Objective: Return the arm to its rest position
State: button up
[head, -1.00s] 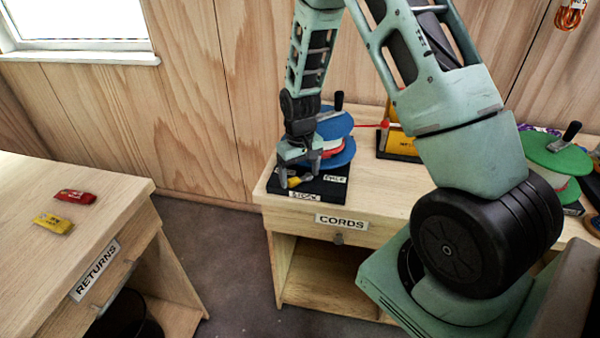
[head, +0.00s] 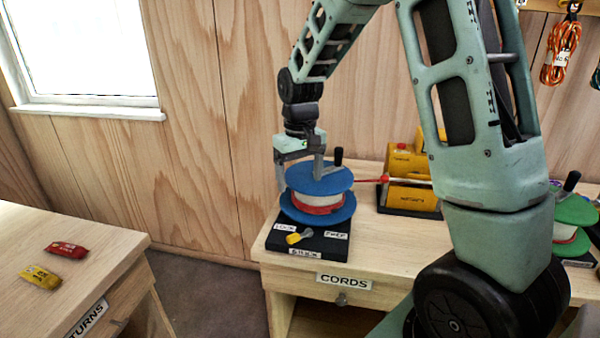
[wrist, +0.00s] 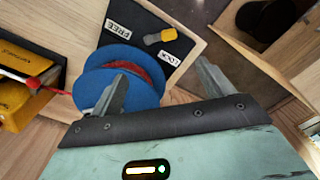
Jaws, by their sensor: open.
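My gripper (head: 299,172) is open and empty, raised at the left side of a blue spool (head: 322,181) wound with white and red cord. In the wrist view my gripper (wrist: 160,85) has its fingers spread, with the left finger in front of the blue spool (wrist: 92,88). The spool stands on a black base (head: 325,245) with labels, among them LOCK and FREE. A yellow-tipped lever (head: 297,237) on the base shows in the wrist view too (wrist: 162,36), free of the fingers.
The spool is on the CORDS table (head: 400,240). To its right are a yellow box (head: 412,195) and a green spool (head: 574,212). The RETURNS table (head: 100,240) at left holds a red and a yellow packet. Orange cord (head: 561,50) hangs on the wall.

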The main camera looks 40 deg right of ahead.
jog(key=shift+r, duration=0.65)
jog(key=s+a+n, duration=0.2)
jog(key=s+a, duration=0.3)
jog(key=a, duration=0.5)
jog(key=s+a+n, duration=0.3)
jog(key=s+a, duration=0.1)
jog(key=a, duration=0.5)
jog(key=s+a+n, duration=0.2)
jog(key=s+a, duration=0.2)
jog(key=s, duration=0.4)
jog(key=s+a+n, duration=0.2)
jog(key=s+a, duration=0.2)
jog(key=s, duration=0.4)
jog(key=shift+f+y, duration=0.3)
jog(key=shift+s, duration=0.1)
